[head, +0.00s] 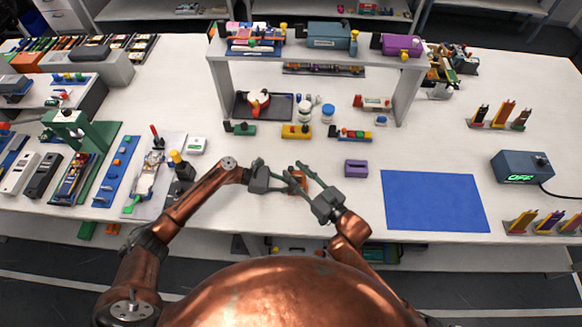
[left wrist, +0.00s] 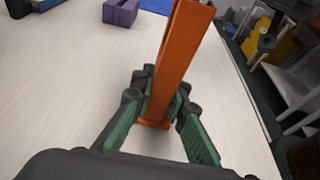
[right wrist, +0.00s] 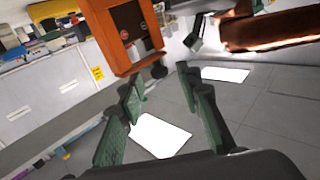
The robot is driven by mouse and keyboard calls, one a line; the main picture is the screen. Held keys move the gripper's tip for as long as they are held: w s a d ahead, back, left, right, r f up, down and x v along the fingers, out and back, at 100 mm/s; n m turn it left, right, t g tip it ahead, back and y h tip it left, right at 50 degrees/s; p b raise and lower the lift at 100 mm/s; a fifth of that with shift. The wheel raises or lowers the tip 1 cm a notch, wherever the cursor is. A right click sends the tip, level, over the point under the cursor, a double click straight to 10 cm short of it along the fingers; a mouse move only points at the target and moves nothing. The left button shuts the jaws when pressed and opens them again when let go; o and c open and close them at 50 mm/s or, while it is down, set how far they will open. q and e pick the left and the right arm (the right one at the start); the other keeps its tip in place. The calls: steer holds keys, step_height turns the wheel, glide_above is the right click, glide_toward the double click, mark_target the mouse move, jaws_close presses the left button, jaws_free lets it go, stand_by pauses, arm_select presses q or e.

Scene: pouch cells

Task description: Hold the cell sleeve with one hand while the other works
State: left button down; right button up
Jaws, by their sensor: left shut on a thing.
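The orange cell sleeve (head: 299,178) is above the front middle of the table, partly hidden by the fingers in the head view. My left gripper (head: 292,187) is shut on it. In the left wrist view the sleeve (left wrist: 178,60) stands tall between the fingers (left wrist: 158,108), gripped near its lower end. My right gripper (head: 303,172) is close to the sleeve from the right. In the right wrist view its fingers (right wrist: 160,88) are apart with nothing between them. The sleeve (right wrist: 120,38) shows dark openings just beyond them.
A purple slotted block (head: 356,168) and a blue mat (head: 433,202) lie to the right. A grey shelf (head: 219,85) stands behind, with small coloured blocks (head: 297,131) before it. Fixtures and trays crowd the left. White table around the mat is clear.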

steer(key=shift+x, duration=1.25)
steer(key=shift+c, duration=0.3)
jaws_close()
